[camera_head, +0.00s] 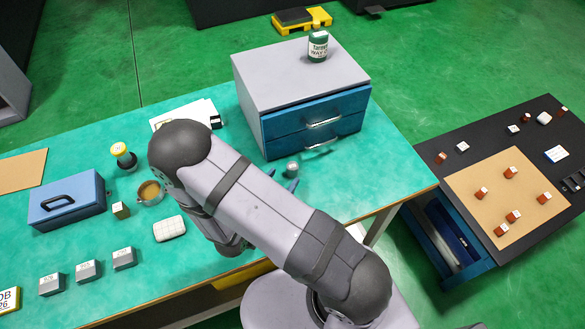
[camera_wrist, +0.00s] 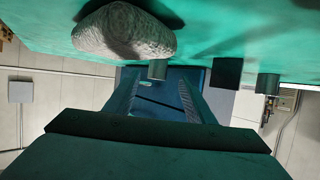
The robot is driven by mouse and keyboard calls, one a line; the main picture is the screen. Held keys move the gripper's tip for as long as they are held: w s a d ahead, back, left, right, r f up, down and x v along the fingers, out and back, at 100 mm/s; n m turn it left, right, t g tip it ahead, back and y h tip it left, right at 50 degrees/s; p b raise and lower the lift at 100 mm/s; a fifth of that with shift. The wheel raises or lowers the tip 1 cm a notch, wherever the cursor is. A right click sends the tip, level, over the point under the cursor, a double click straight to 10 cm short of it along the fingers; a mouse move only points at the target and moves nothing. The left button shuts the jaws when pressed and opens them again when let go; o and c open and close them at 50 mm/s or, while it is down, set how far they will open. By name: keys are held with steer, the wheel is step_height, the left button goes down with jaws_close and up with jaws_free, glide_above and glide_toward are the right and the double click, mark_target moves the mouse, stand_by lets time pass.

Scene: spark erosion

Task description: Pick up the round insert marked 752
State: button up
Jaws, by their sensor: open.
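A small round grey insert (camera_head: 292,170) stands on the teal table in front of the blue-drawer cabinet; its marking is too small to read. My gripper (camera_head: 282,179) is low over the table close to it, largely hidden by my arm. In the wrist view, my gripper (camera_wrist: 157,84) is open, with a small grey cylinder (camera_wrist: 157,69) in line with the gap between the fingers, near their tips. I cannot tell whether it is fully between them. A second grey cylinder (camera_wrist: 268,83) is to the right. No number 752 is legible.
The grey cabinet (camera_head: 300,75) with blue drawers stands close behind the insert. A dark block (camera_wrist: 226,72) and a rounded grey lump (camera_wrist: 125,30) flank the cylinder. A blue box (camera_head: 67,200), brass-coloured cup (camera_head: 150,193) and white case (camera_head: 169,228) stand left. Table right of the gripper is clear.

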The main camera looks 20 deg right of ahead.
mark_target(290, 172)
steer(key=shift+p+x, duration=0.75)
steer(key=shift+x, duration=1.2)
steer(key=shift+w+d+f, duration=0.25)
steer(key=shift+d, duration=0.4)
jaws_close()
